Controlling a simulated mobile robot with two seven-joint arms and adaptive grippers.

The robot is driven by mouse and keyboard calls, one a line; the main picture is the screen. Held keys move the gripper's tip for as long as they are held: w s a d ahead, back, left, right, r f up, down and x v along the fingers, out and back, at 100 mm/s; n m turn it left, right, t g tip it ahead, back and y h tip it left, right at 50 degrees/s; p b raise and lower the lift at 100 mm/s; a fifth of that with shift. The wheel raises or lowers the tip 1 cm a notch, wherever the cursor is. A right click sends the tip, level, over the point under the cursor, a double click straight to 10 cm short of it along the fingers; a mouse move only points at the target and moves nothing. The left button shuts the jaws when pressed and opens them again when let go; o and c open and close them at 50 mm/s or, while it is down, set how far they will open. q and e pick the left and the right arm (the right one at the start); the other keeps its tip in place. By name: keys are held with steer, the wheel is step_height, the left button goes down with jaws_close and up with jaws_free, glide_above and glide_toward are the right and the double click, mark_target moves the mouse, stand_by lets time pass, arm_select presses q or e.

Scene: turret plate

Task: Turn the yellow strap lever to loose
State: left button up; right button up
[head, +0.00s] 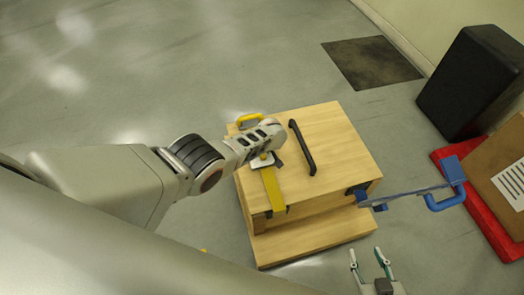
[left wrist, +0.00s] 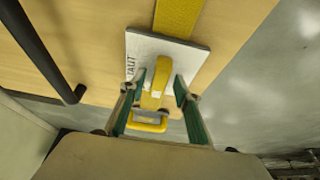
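The yellow strap lever (left wrist: 154,91) stands on a white plate (left wrist: 190,58) marked "TAUT" in the left wrist view. My left gripper (left wrist: 160,82) is open, with a green-padded finger on each side of the lever and gaps showing. The yellow strap (head: 273,189) runs from the plate across the wooden box (head: 335,140) toward its near edge. In the head view my left gripper hides most of the lever and plate. My right gripper (head: 367,258) is open and empty over the floor, in front of the box.
A black bar handle (head: 302,147) stands on the box top beside the strap. A yellow loop handle (head: 248,117) is at the box's far edge. A black case (head: 470,80) and red mat (head: 480,203) lie further right.

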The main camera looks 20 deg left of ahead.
arm_select(q)
steer(key=shift+d+r, duration=0.1)
steer(key=shift+s+d+r, duration=0.1)
steer(key=shift+d+r, duration=0.15)
steer(key=shift+r, duration=0.25)
steer(key=shift+v, duration=0.8)
steer(key=v, duration=0.9)
steer(key=shift+s+a, duration=0.2)
steer(key=shift+r, duration=0.1)
